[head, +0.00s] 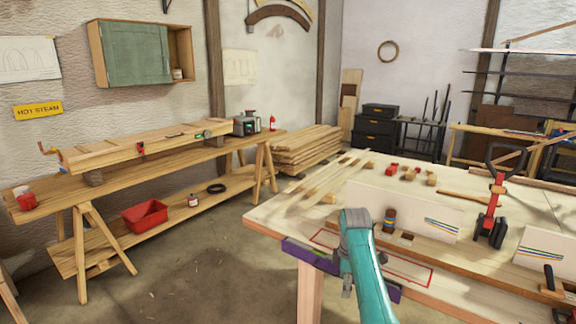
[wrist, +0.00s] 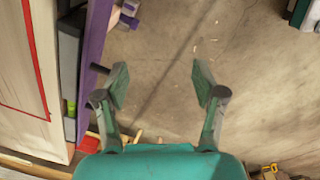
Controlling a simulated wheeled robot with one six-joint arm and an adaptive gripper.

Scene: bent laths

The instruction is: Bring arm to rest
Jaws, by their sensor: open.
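My gripper (wrist: 160,84) is open in the wrist view, its two fingers wide apart with nothing between them. Bare concrete floor (wrist: 165,45) shows beyond the fingertips. The gripper is beside the workbench edge, where a purple strip (wrist: 92,50) runs close by the left finger. In the head view my teal arm rises from the bottom and bends at the front of the workbench (head: 262,212); the fingers cannot be made out clearly there.
A red outline (head: 425,279) marks the bench top near my arm. A white board (head: 405,208) and a red-and-black clamp (head: 490,205) stand behind it. A long trestle bench with a steam box (head: 130,146) and a red bin (head: 145,216) is left. Floor between the benches is clear.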

